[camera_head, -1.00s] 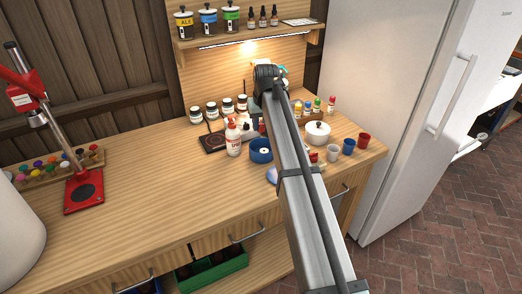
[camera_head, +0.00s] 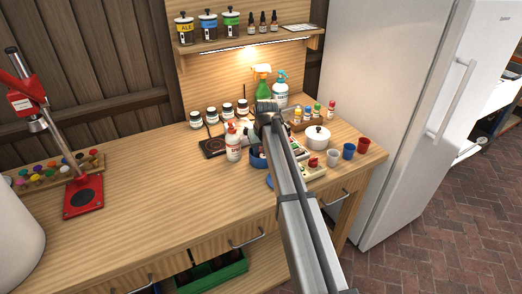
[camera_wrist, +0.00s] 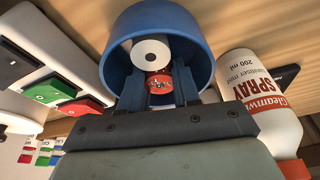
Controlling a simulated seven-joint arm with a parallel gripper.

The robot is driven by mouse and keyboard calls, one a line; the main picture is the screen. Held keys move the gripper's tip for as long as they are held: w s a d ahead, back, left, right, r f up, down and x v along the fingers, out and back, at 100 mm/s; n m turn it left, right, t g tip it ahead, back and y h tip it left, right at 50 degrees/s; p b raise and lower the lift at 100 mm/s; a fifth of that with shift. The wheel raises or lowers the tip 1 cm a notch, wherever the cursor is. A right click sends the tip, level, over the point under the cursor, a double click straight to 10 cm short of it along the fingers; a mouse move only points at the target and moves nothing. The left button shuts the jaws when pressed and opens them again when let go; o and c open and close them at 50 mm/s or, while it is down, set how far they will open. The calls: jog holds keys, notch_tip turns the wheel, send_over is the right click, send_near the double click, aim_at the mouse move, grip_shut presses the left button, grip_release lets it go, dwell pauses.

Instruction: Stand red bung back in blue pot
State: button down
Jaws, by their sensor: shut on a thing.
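The blue pot (camera_head: 256,160) stands on the bench, partly hidden behind my arm. In the wrist view its blue wall (camera_wrist: 116,72) curves around my fingertips. A white disc with a dark hole (camera_wrist: 151,51) shows inside the pot. My gripper (camera_wrist: 159,90) is shut on the red bung (camera_wrist: 160,77), with its fingertips at the pot's mouth. The bung's lower part is hidden, and I cannot tell whether it touches the disc or the pot. In the head view the bung is hidden by my arm.
A white spray bottle (camera_head: 233,145) with a red top stands close left of the pot; its label shows in the wrist view (camera_wrist: 259,105). A white lidded bowl (camera_head: 318,138) and white, blue and red cups (camera_head: 348,151) stand right. The bench's left middle is clear.

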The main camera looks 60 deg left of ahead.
jog(key=c, duration=1.1)
grip_release()
jog(key=shift+f, duration=0.1)
jog(key=v, duration=1.2)
jog(key=shift+a, duration=0.1)
